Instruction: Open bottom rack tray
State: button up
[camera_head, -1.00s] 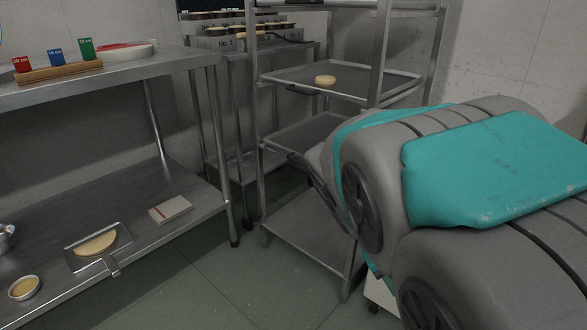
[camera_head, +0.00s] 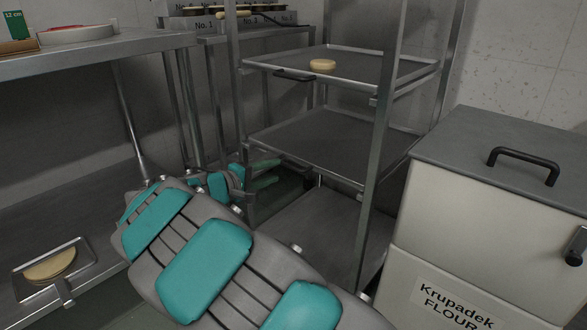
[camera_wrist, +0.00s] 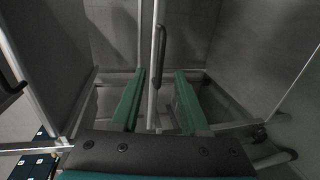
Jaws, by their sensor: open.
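The metal rack (camera_head: 385,150) stands at the centre of the head view. Its lower tray (camera_head: 325,140) is grey and empty, below a tray (camera_head: 385,68) with a round pale cake (camera_head: 323,65). My gripper (camera_head: 278,170) is at the rack's left side, just below the front edge of the lower tray, with its green fingers apart and empty. In the wrist view, a dark bar handle (camera_wrist: 160,55) lies ahead of and between the open fingers (camera_wrist: 160,74), not gripped. The handle of the lower tray is not clear in the head view.
A bare bottom shelf (camera_head: 330,225) lies under the lower tray. A flour bin (camera_head: 480,215) with a black lid handle stands close on the right. A steel table (camera_head: 100,55) is on the left, with a tray of flat bread (camera_head: 50,265) on its lower shelf.

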aim_at(289, 167)
jog(key=x, duration=0.7)
jog(key=shift+w+d, duration=0.15)
jog(key=shift+w, duration=0.1)
grip_shut()
jog(key=shift+f, duration=0.1)
dwell(1.1)
